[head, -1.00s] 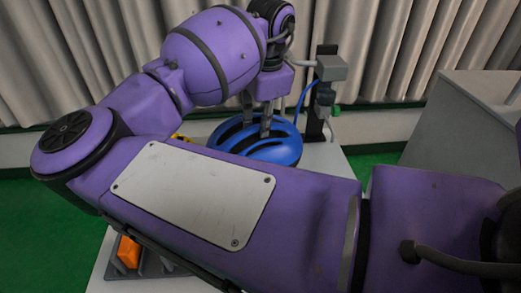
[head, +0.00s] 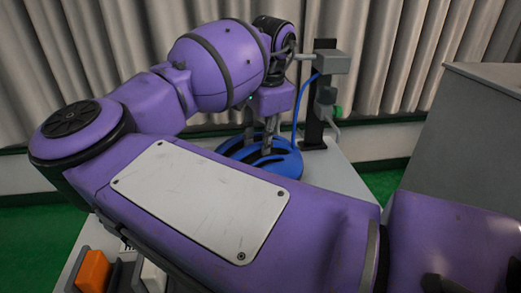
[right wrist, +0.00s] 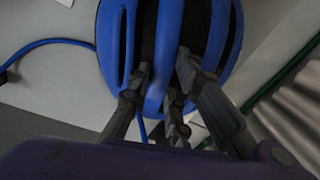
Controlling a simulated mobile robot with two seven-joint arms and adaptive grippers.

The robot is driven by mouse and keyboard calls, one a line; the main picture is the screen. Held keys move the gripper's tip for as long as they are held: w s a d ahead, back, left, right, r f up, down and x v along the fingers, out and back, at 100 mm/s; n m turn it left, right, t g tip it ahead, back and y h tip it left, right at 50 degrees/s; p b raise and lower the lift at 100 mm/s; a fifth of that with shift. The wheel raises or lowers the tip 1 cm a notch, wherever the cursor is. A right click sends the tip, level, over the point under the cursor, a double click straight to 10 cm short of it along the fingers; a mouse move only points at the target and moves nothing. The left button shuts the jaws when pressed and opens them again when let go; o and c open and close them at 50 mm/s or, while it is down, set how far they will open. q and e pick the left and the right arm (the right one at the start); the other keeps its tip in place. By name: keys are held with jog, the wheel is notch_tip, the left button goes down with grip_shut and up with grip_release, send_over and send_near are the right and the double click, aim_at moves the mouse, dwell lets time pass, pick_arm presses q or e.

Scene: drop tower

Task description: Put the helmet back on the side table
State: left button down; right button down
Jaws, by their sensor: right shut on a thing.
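A blue helmet (head: 288,163) with black vents is at the middle of the head view, over a pale tabletop (head: 335,172). It also fills the top middle of the right wrist view (right wrist: 216,32). My right gripper (head: 269,146) comes down on it from above and is shut on a rib of its shell, with the fingers at the vents. My forearm hides the front of the helmet, and I cannot tell whether its underside touches the tabletop. My left gripper is not in view.
A black post (head: 315,125) with a grey head and a blue hose stands just behind the helmet. An orange block (head: 92,270) lies in a dark holder at the front left. A grey cabinet (head: 470,135) stands at the right. Pleated curtains line the back.

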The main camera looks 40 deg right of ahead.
dwell(0.4)
jog(key=c, duration=1.6)
grip_release()
jog(key=shift+f, duration=0.1)
jog(key=shift+s+a+r+p, duration=0.1)
jog(key=shift+s+r+p, duration=0.2)
jog(key=shift+r, duration=1.75)
jog(key=shift+s+d+r+p, duration=0.1)
jog(key=shift+s+r+p, duration=0.25)
jog(key=shift+r, duration=1.65)
jog(key=shift+s+a+r+p, duration=0.15)
jog(key=shift+r+p, duration=0.3)
jog(key=shift+r, duration=1.6)
